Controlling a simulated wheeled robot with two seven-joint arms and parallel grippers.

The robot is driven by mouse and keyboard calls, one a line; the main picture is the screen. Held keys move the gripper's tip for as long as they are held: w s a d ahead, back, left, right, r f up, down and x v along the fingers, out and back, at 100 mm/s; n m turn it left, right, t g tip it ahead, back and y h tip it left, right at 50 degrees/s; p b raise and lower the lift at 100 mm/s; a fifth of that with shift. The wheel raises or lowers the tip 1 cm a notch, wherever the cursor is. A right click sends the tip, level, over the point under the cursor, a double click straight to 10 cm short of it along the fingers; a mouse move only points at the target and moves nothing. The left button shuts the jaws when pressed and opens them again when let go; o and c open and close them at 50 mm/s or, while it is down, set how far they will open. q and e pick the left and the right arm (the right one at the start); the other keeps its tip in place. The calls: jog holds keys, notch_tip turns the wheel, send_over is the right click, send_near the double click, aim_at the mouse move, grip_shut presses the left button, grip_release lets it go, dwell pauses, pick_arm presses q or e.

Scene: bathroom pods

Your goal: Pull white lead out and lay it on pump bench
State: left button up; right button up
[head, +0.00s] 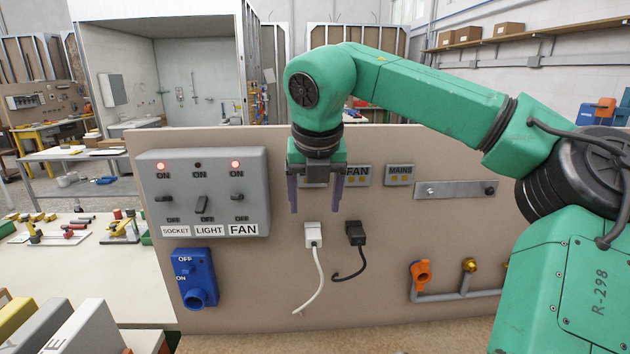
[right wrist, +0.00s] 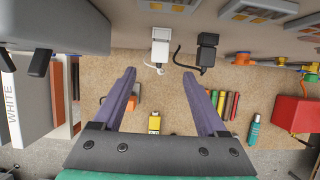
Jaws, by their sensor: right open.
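The white lead (head: 313,236) has its plug at the upright panel, and its cable hangs down to the lower left. The plug also shows in the right wrist view (right wrist: 160,48). My right gripper (head: 315,208) is open and empty, its fingers pointing down just above the white plug in the head view. In the right wrist view the plug lies beyond the fingertips, between their lines. No label marks a pump bench, so I cannot tell which surface it is. My left gripper is not in view.
A black lead (head: 356,235) is plugged in just right of the white one. The panel carries a switch box (head: 204,190), a blue switch (head: 194,278) and piping with an orange valve (head: 421,273). In the wrist view, several items lie on a brown worktop (right wrist: 260,95).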

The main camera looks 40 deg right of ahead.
aim_at(313, 234)
jog(key=p+x, duration=0.2)
jog(key=x, duration=0.7)
jog(key=shift+r, duration=0.1)
jog(key=shift+w+d+f, duration=0.1)
jog(key=shift+f, duration=0.2)
grip_shut()
